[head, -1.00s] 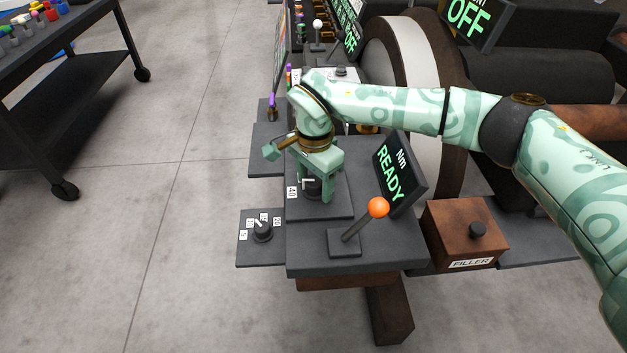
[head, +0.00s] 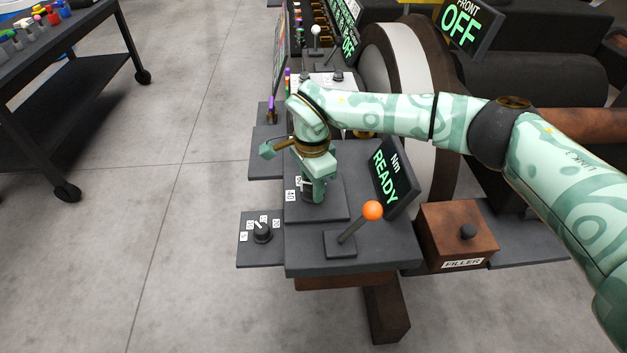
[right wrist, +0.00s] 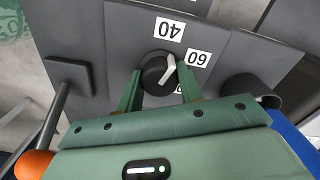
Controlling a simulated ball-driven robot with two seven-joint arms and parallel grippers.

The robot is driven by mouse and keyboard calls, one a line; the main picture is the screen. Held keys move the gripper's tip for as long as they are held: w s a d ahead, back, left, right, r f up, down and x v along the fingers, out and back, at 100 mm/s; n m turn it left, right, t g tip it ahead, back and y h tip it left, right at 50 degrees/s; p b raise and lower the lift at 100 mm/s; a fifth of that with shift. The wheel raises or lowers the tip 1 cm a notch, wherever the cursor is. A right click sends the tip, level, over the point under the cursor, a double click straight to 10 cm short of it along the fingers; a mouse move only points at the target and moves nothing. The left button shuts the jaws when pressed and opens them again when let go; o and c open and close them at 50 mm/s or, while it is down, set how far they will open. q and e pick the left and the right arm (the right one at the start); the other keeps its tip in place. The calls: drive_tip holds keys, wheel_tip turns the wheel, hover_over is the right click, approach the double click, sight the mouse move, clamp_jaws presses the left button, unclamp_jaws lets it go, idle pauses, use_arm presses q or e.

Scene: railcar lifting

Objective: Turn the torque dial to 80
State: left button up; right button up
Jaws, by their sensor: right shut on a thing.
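The torque dial (right wrist: 158,74) is a round black knob with a white pointer, on a dark grey panel. A further label beside the knob is mostly hidden by a finger. My right gripper (head: 314,193) is shut on the dial from above, with a finger on each side of the knob. In the head view the gripper hides most of the dial. My left gripper is not in view.
A lever with an orange ball (head: 372,210) stands right of the dial, before a screen reading READY (head: 391,178). A smaller dial (head: 262,232) sits on a lower plate at left. A brown FILLER box (head: 458,235) is at right.

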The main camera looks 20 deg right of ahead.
drive_tip(key=m+p, duration=0.1)
drive_tip(key=m, duration=0.1)
drive_tip(key=m+p, duration=0.1)
drive_tip(key=shift+r+m+p, duration=0.3)
drive_tip(key=shift+m+p, duration=0.05)
drive_tip(key=shift+m, duration=0.05)
drive_tip(key=m+p, duration=0.2)
drive_tip(key=m, duration=0.2)
drive_tip(key=shift+f+m+p, duration=0.1)
drive_tip(key=shift+m+p, duration=0.2)
drive_tip(key=shift+p, duration=0.05)
drive_tip(key=m+p, duration=0.2)
drive_tip(key=m, duration=0.2)
drive_tip(key=m+p, duration=0.1)
drive_tip(key=m, duration=0.3)
drive_tip(key=shift+m+p, duration=0.35)
drive_tip(key=shift+m, duration=0.05)
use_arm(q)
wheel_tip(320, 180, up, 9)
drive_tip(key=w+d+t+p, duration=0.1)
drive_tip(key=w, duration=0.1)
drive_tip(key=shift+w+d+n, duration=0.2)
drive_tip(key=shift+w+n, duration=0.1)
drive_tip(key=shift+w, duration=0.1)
use_arm(e)
drive_tip(key=shift+f+m, duration=0.15)
drive_tip(key=shift+m, duration=1.85)
drive_tip(key=shift+w, duration=0.1)
drive_tip(key=o, duration=1)
